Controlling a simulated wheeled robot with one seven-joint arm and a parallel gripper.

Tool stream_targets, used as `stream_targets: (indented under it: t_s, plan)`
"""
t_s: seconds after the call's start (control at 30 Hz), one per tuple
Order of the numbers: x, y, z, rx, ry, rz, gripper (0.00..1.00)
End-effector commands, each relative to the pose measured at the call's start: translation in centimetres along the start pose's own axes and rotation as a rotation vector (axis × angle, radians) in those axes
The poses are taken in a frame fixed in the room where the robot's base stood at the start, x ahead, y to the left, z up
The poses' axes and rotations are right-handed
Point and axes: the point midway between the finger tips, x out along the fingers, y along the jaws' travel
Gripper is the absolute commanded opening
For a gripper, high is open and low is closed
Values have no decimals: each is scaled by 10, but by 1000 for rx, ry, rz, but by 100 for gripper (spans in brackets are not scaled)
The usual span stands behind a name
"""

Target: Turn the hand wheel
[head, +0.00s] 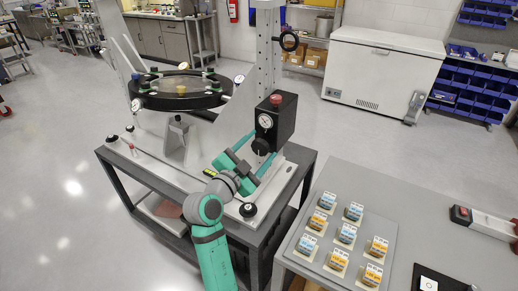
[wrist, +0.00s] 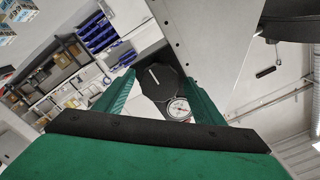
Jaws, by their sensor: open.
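The hand wheel (head: 259,146) is a round black knob on the front of a black box (head: 284,118), below a white dial gauge (head: 265,121). In the wrist view the hand wheel (wrist: 159,82) faces me, with a white line across its face. My gripper (head: 261,149) is open, its teal fingers reaching toward the box on either side of the hand wheel. In the wrist view the fingers of my gripper (wrist: 161,79) stand left and right of the hand wheel. Whether they touch it I cannot tell.
The box is mounted on a grey upright column (head: 265,50). A round black mirror mount (head: 180,90) stands at left on the same bench. Another small black knob (head: 248,210) sits on the base plate. A grey table (head: 440,230) with labelled parts is at right.

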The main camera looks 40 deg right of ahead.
Motion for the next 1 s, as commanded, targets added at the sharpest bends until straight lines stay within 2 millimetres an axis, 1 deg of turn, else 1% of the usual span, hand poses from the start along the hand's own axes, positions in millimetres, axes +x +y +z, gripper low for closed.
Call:
stream_targets:
  t_s: [0.13, 0.17, 0.2, 0.27, 0.3, 0.33, 0.67, 0.87, 1.0]
  plan:
    - [0, 1, -1, 0, 1, 1, 63]
    - [0, 1, -1, 0, 1, 1, 61]
    - [1, 1, -1, 0, 1, 2, 51]
    - [1, 1, -1, 0, 2, 2, 37]
    - [1, 1, -1, 0, 2, 2, 27]
    - [1, 1, -1, 0, 2, 2, 22]
    - [1, 1, -1, -32, 2, 1, 22]
    - [0, 0, -1, -131, 2, 1, 22]
    - [0, 0, -1, -243, 2, 1, 22]
